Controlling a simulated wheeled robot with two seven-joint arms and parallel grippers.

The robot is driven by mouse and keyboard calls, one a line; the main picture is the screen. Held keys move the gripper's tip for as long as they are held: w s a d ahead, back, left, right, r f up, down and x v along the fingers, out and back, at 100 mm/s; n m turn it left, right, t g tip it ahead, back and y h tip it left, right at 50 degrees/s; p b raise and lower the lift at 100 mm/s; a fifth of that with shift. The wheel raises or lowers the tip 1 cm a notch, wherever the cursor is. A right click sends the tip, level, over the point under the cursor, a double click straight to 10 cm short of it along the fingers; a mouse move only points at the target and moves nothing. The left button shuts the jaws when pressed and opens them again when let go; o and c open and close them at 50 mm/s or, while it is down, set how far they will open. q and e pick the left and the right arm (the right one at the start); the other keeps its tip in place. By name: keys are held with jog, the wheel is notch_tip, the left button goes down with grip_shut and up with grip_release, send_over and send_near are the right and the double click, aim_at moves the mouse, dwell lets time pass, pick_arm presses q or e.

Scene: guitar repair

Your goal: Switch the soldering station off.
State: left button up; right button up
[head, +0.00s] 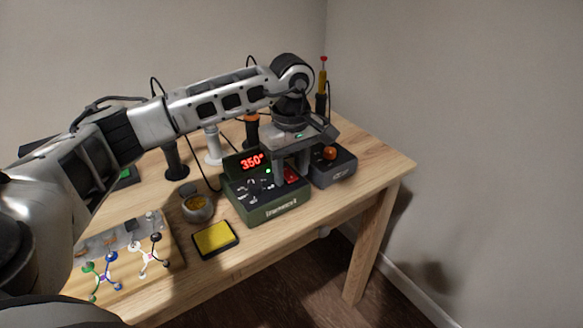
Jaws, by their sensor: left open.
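The soldering station (266,209) is a dark green box on the wooden table. Its raised display (252,162) glows red with "350°", and a small green light (268,171) is lit beside it. A red switch (292,175) sits at the right of its top face. My left gripper (291,180) points down over that right end, open, with its fingers on either side of the red switch. I cannot tell whether the fingers touch the switch or the housing. The gripper body hides the station's far right corner. My right gripper is not in view.
A dark unit with an orange knob (329,153) stands close right of the station. A tip cleaner cup (196,205) and a yellow sponge tray (215,239) lie to the left. Upright tool holders stand behind.

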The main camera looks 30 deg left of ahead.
pick_arm(q)
jog(key=shift+f, duration=0.1)
grip_shut()
jog(key=shift+w+a+g+h, duration=0.1)
jog(key=shift+a+g+h, duration=0.15)
jog(key=shift+h, duration=0.35)
jog(key=shift+w+a+g+h, duration=0.1)
jog(key=shift+g+h, duration=0.15)
jog(key=shift+h, duration=0.35)
jog(key=shift+h+b, duration=0.3)
jog(key=shift+h, duration=0.1)
jog(key=shift+r, duration=0.2)
grip_release()
